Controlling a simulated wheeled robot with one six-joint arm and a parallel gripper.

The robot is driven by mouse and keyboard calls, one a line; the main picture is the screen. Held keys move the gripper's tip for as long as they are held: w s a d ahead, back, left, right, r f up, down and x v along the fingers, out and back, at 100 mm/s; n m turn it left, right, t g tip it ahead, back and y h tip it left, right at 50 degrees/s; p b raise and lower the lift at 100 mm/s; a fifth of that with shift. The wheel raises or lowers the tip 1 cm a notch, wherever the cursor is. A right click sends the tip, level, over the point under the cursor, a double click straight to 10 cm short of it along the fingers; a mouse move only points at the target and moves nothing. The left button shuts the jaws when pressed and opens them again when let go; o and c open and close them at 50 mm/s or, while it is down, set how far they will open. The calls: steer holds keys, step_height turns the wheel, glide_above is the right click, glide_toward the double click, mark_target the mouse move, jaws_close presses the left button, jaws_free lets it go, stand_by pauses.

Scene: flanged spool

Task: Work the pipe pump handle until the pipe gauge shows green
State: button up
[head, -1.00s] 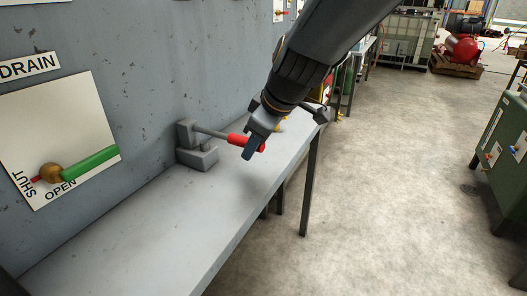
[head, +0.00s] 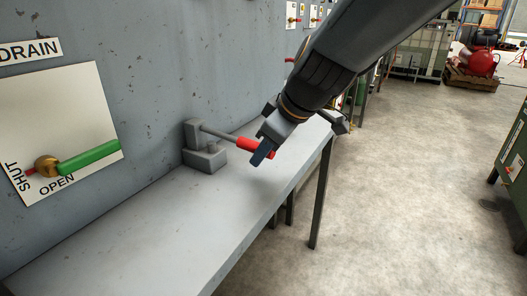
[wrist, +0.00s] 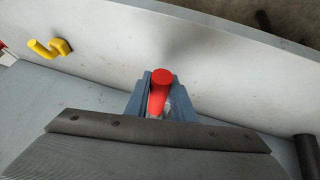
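The pump stands on the grey bench against the wall, with a grey block body (head: 205,157) and a rod ending in a red grip (head: 254,146). The rod sticks out roughly level towards the bench's front edge. My gripper (head: 263,152) is at the outer end of the red grip. In the wrist view the red grip (wrist: 161,88) lies between the two blue fingers, which close on it from both sides. My gripper partly hides the grip's end in the head view. No pipe gauge shows in either view.
A DRAIN panel (head: 75,115) with a green lever (head: 90,158) at OPEN is on the wall at left. The bench top (head: 150,230) is clear in front. A yellow hook-shaped part (wrist: 48,49) shows in the wrist view. Open floor (head: 400,200) lies to the right.

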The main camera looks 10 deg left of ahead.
steer(key=o, duration=0.4)
steer(key=v, duration=0.7)
steer(key=shift+s+d+r, duration=0.15)
steer(key=shift+r, duration=0.2)
steer(key=s+d+f+m+g+h+p, duration=0.1)
steer(key=s+d+f+m+h+p, duration=0.1)
steer(key=d, duration=0.7)
steer(key=s+d+f+m+g+h+p, duration=0.1)
steer(key=s+d+f+m+p, duration=0.3)
steer(key=s+d+f+m, duration=0.2)
steer(key=s+d+f+m+g+h+p, duration=0.2)
steer(key=d+m, duration=0.5)
steer(key=d, duration=0.6)
steer(key=shift+s+d+f+h+p, duration=0.15)
steer(key=shift+s+f+p, duration=0.25)
steer(key=shift+s, duration=0.3)
steer(key=shift+s+f+h+p, duration=0.15)
steer(key=shift+s+f+p, duration=0.15)
steer(key=shift+s+f, duration=0.3)
